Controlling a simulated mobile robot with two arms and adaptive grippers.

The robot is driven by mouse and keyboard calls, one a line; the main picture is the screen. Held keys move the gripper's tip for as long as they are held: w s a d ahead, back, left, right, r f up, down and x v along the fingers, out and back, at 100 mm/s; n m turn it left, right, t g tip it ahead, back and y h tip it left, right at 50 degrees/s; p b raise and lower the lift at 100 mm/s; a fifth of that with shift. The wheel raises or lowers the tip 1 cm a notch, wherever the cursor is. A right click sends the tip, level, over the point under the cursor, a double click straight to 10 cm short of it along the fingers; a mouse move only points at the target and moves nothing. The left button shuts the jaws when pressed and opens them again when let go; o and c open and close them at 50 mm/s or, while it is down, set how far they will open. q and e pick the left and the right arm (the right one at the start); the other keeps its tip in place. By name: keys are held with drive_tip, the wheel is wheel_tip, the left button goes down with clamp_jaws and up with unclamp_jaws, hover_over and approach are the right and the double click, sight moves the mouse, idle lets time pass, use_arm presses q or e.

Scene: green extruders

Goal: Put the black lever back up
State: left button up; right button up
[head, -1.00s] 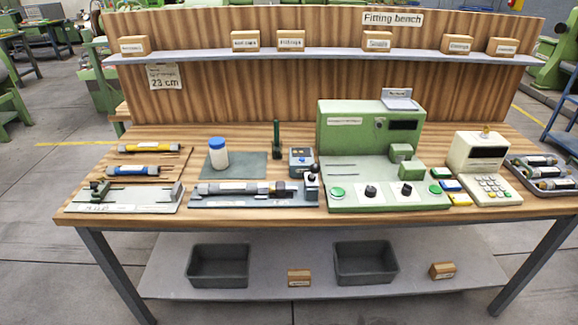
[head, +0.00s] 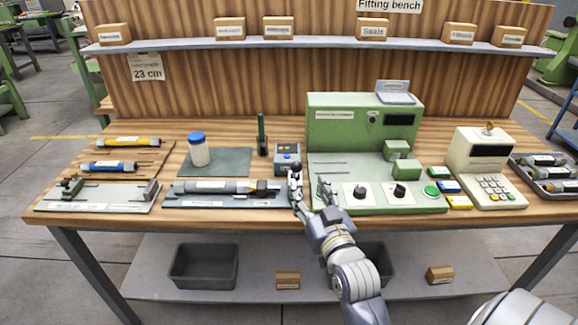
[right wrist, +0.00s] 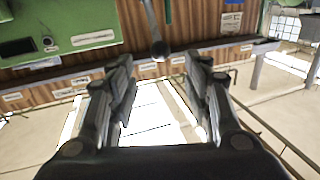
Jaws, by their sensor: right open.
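The black lever's round knob (head: 297,168) shows at the right end of the low grey fixture, beside the green machine. Its shaft is mostly hidden behind a finger of my right gripper (head: 310,186). That gripper is open, with its fingers pointing away from me at the fixture's right end. In the right wrist view, the lever's rod and dark knob (right wrist: 159,48) show beyond the gap between the open fingers (right wrist: 158,75), apart from them. The fixture (head: 225,202) holds a grey tube (head: 215,187) with a dark end piece. My left gripper is not in view.
The green machine (head: 345,130) with dials stands just right of the lever. A small blue-grey box (head: 288,157) is behind the lever. A dark green post (head: 262,135) and a blue-capped bottle (head: 199,150) stand farther left.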

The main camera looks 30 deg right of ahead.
sight(298, 170)
drive_tip(key=p+x, duration=0.1)
drive_tip(key=x, duration=0.9)
drive_tip(key=shift+w+f, duration=0.1)
drive_tip(key=shift+p, duration=0.3)
clamp_jaws()
